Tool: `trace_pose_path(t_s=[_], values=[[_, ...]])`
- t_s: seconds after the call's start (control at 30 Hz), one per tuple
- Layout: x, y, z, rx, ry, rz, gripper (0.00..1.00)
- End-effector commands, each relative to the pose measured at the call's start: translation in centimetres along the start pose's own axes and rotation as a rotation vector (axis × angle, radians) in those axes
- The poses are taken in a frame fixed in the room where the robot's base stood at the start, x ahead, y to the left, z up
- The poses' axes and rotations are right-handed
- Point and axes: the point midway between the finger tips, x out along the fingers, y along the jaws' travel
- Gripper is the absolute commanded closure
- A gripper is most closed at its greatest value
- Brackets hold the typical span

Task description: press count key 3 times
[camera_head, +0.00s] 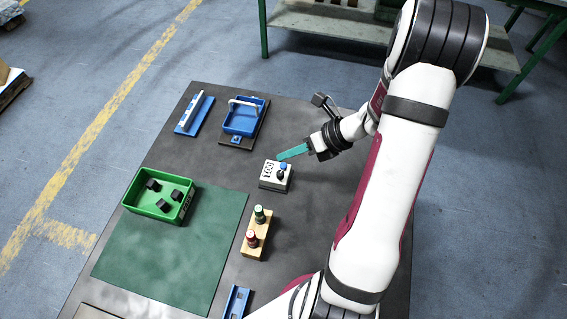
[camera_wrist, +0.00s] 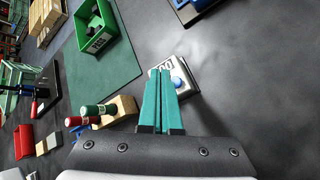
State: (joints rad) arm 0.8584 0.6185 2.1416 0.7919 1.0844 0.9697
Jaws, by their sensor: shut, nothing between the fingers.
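The counter (camera_head: 268,184) is a small pale box on the dark table, with a digit display (camera_head: 267,169) too small to read surely. A blue round key (camera_head: 283,166) and a black knob or key (camera_head: 281,174) are on its top. In the wrist view the counter (camera_wrist: 188,62) is partly hidden behind my fingers, and the blue key (camera_wrist: 177,81) shows just right of them. My gripper (camera_head: 281,156) has teal fingers shut together with nothing between them. The tips are close to the counter's far side, seemingly above it; contact cannot be told.
A wooden stand (camera_head: 251,252) with red and green stamps is in front of the counter. A blue tray (camera_head: 241,122) with a handle and a blue holder (camera_head: 187,128) stand at the back.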

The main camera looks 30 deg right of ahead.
Motion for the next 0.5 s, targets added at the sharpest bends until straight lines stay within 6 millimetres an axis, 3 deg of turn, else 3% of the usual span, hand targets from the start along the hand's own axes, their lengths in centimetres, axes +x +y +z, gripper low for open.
trace_pose_path(t_s=[0.5], values=[[1.08, -0.78, -0.79, 0.000, 0.000, -0.001, 1.00]])
